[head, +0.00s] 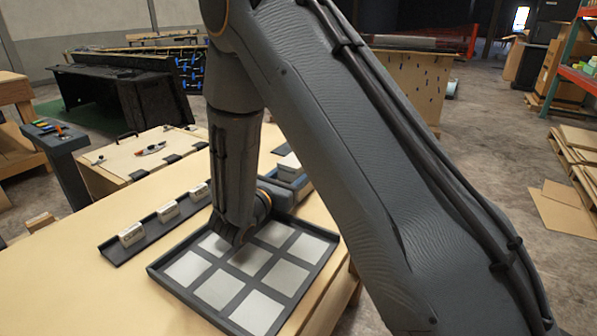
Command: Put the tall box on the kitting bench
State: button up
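My gripper (240,236) points down over the dark tray with pale square pads (157,273) on the wooden table. My own arm covers much of it, so I cannot see its fingers clearly or whether it holds anything. No box stands out clearly as the tall box. Several small whitish boxes (131,235) sit in a row on a narrow dark tray to the left. A pale box (290,163) shows partly behind my arm, at a dark tray.
A dark console (52,133) with coloured buttons stands at the left. The near left of the table (70,290) is bare. Behind are a black bench (120,95) and a wooden crate (412,78). Flat cardboard (565,207) lies on the floor at right, beside a pallet.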

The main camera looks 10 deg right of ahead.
jog(key=shift+f, duration=0.15)
jog(key=shift+f, duration=0.1)
jog(key=o, duration=1.3)
jog(key=shift+r, duration=0.2)
jog(key=b+v, duration=0.2)
jog(key=v, duration=1)
jog(key=shift+d, duration=0.1)
